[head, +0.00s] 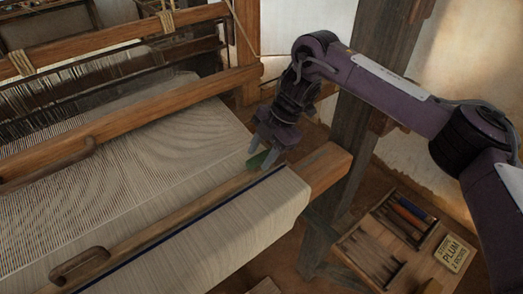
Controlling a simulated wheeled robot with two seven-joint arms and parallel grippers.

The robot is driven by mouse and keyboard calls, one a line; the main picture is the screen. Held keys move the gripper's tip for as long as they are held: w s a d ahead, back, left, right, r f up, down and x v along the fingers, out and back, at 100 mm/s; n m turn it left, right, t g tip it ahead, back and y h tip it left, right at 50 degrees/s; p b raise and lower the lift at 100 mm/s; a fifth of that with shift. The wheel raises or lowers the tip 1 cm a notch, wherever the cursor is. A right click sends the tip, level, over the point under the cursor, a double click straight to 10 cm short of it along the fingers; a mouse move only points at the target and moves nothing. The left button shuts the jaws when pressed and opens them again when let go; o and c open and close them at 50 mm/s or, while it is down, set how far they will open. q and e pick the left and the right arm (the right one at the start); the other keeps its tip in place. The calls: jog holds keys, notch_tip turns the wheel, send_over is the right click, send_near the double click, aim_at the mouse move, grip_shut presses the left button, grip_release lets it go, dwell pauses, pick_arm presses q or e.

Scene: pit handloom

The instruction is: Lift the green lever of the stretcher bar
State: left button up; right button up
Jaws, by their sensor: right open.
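The stretcher bar (150,235) is a long wooden bar lying across the pale cloth (215,240), beside a dark blue stripe. The green lever (258,159) is at the bar's right end, near the cloth's right edge. My right gripper (262,155) is open at the lever, fingers pointing down to the left. The fingers cover part of the lever, and I cannot tell whether they touch it. My left gripper is not in the view.
A wooden beam end (325,170) juts out right of the cloth, close to my right gripper. A dark post (365,110) stands behind my right arm. A wooden tray (385,245) with sticks and a "PLUM" label (453,253) sits at lower right.

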jog(key=shift+s, duration=0.15)
jog(key=c, duration=0.5)
grip_shut()
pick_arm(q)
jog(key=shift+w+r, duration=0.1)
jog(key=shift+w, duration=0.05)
pick_arm(e)
jog(key=shift+r, duration=0.1)
